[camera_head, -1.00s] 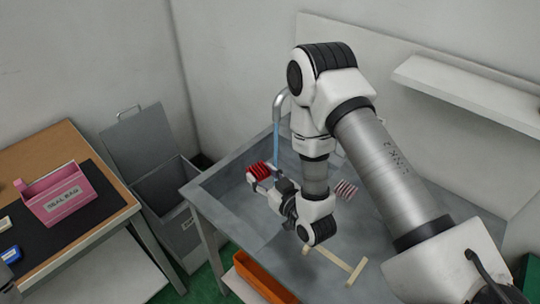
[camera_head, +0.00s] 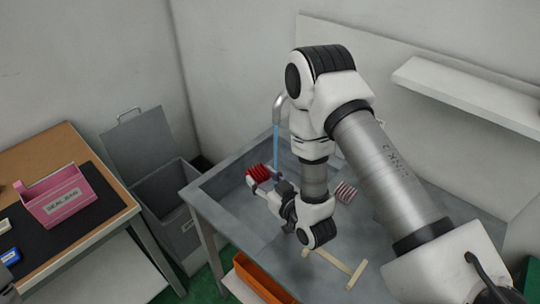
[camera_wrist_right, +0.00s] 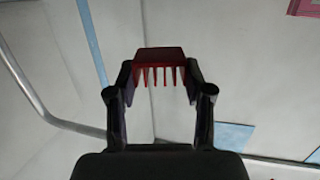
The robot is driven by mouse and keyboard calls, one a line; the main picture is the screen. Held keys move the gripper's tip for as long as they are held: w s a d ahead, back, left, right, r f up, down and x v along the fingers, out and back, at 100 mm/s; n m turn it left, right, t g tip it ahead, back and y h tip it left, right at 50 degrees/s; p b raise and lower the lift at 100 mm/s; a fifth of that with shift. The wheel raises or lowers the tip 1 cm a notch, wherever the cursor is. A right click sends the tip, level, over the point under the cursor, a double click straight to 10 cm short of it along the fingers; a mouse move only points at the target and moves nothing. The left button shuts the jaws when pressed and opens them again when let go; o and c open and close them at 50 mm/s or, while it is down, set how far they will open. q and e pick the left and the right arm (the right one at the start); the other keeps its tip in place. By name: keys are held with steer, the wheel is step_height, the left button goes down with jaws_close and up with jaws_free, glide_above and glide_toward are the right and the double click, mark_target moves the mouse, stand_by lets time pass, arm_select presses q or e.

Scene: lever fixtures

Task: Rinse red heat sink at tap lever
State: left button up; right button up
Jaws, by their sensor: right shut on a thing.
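The red heat sink (camera_head: 258,173) is held above the sink basin, just left of the water stream (camera_head: 277,148). My right gripper (camera_head: 266,184) is shut on it. In the right wrist view the heat sink (camera_wrist_right: 160,62) sits between the fingertips with its fins pointing back toward the palm. The blue stream (camera_wrist_right: 92,40) passes to its left, apart from it in that view. The curved tap spout (camera_head: 280,104) stands at the back of the basin. The tap lever is not visible; my right arm covers much of that area. My left gripper is not in view.
A red-and-white striped block (camera_head: 345,192) and a pale wooden frame (camera_head: 338,262) are in the grey sink (camera_head: 222,215). An orange tray (camera_head: 262,280) is at the front. A lidded grey bin (camera_head: 168,190) and a table with a pink box (camera_head: 58,197) stand left.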

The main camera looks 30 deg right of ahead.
steer(key=shift+r, duration=0.1)
steer(key=s+a+r+p, duration=0.2)
steer(key=s+a+r, duration=0.1)
steer(key=a+r, duration=0.1)
stand_by(0.6)
steer(key=shift+f, duration=0.1)
